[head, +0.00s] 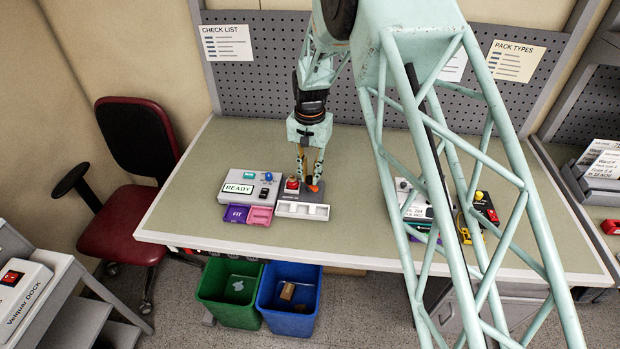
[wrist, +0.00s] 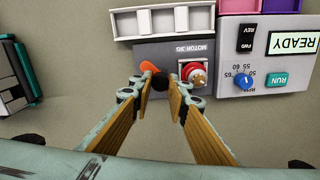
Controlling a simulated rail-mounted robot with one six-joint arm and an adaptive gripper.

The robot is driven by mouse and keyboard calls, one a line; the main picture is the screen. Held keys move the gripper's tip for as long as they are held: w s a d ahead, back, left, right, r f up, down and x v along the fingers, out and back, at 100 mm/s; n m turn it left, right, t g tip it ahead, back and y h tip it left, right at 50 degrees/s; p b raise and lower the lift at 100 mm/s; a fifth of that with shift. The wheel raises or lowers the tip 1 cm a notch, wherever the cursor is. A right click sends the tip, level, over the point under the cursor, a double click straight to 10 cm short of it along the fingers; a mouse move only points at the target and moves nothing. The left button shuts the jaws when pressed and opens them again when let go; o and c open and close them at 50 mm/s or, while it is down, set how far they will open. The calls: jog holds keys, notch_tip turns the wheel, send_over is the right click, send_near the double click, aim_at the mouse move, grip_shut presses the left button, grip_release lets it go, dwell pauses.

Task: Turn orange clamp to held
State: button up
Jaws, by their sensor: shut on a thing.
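The orange clamp (head: 313,187) sits on a dark grey pump unit (wrist: 215,50) labelled with a motor name. My gripper (head: 307,178) points down over this unit. In the wrist view the fingertips of my gripper (wrist: 160,78) close around a dark round part beside the orange lever (wrist: 148,67), which I take to be the clamp's hub.
A light grey control box (head: 243,188) with a READY display stands left of the pump. Purple (head: 236,214) and pink (head: 261,215) blocks lie before it. A white compartment tray (head: 302,211) fronts the pump. The table (head: 190,215) is clear on its left side.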

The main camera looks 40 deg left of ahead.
aim_at(310, 177)
jog(key=n+b, duration=0.1)
jog(key=n, duration=0.3)
jog(key=shift+n+b, duration=0.3)
jog(key=shift+n, duration=0.1)
jog(key=shift+n+b, duration=0.55)
jog(key=shift+n, duration=1.65)
jog(key=o, duration=0.8)
jog(key=shift+o, duration=0.2)
jog(key=shift+r, duration=0.1)
notch_tip(310, 177, up, 12)
